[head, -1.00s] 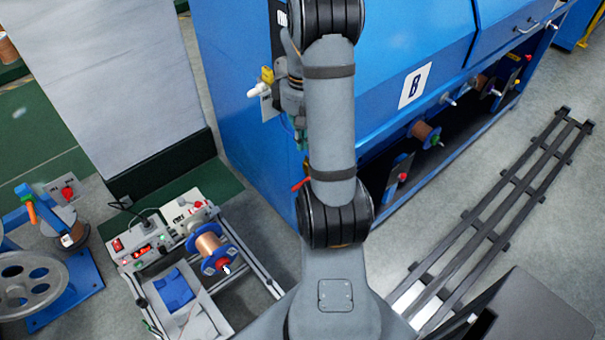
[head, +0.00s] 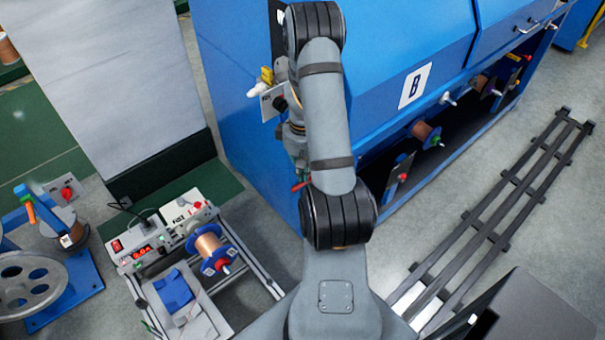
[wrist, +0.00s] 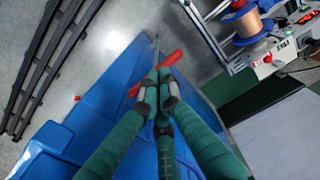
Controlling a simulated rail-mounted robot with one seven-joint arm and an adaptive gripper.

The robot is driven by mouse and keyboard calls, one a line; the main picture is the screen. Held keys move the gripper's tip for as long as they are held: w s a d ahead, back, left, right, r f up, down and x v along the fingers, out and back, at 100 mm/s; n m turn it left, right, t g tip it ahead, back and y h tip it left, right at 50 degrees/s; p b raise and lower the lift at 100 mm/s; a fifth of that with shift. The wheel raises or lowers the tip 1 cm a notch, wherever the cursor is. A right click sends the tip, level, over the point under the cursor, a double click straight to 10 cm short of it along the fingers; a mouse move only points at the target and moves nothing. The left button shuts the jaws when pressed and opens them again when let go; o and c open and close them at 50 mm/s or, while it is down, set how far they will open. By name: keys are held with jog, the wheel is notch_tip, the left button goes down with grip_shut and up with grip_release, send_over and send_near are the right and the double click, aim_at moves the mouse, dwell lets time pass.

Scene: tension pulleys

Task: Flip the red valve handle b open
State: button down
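A red valve handle (wrist: 173,59) shows in the wrist view as a bar set at a slant on a thin grey stem. In the head view a red handle (head: 301,185) sticks out at the lower front corner of the blue machine, left of my arm. My gripper (wrist: 161,82) has green fingers whose tips are close together at the middle of the bar. They cover part of it, and bar ends show on both sides. I cannot tell whether the tips grip it. In the head view the gripper is mostly hidden behind my arm.
The blue machine (head: 410,45) with a B label fills the area behind my arm. A small red knob (wrist: 77,98) is on it in the wrist view. A bench with a copper spool (head: 207,244) stands left. A black rack (head: 500,210) lies on the floor at right.

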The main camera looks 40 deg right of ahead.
jog(key=shift+f, duration=0.3)
